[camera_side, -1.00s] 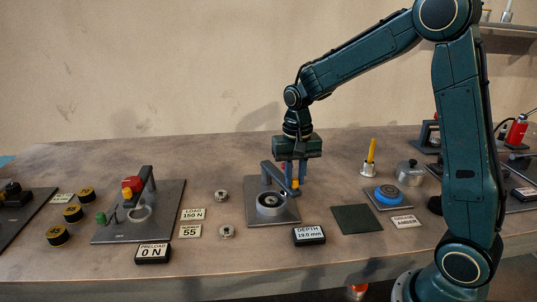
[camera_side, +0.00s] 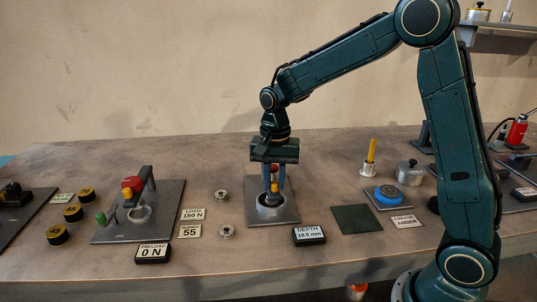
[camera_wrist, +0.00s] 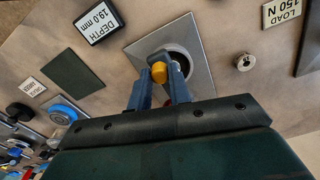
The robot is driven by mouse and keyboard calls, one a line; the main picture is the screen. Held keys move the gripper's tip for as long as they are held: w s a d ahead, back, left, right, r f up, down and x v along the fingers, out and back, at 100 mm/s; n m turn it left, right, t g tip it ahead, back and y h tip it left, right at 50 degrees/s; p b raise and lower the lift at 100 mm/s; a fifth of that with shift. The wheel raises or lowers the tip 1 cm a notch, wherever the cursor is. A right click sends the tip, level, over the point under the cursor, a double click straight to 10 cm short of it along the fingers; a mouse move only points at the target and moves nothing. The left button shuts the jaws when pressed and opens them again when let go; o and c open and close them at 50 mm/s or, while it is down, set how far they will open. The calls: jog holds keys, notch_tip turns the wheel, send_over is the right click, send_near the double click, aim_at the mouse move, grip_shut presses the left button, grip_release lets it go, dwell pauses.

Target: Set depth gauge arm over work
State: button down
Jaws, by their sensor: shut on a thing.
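The depth gauge stands on a grey base plate (camera_side: 288,214), with a round work ring (camera_side: 268,210) set in it. My gripper (camera_side: 274,186) is above the ring, fingers pointing down, shut on the gauge arm's yellow knob (camera_wrist: 158,72). The knob is between the fingertips in the wrist view and lies over the ring's edge there. Most of the gauge arm is hidden behind my fingers and hand in the side view. The depth display (camera_side: 309,235) in front of the plate reads about 19.0 mm; it also shows in the wrist view (camera_wrist: 97,27).
A preload press (camera_side: 138,205) with a red top stands to the left. Small round parts (camera_side: 222,195) lie between the two stations. A dark green mat (camera_side: 357,219), a blue disc (camera_side: 389,195) and a lidded metal pot (camera_side: 410,172) are to the right.

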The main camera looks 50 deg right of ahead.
jog(key=shift+w+r, duration=0.1)
jog(key=shift+r, duration=0.05)
jog(key=c, duration=1.3)
grip_release()
notch_tip(320, 180, up, 14)
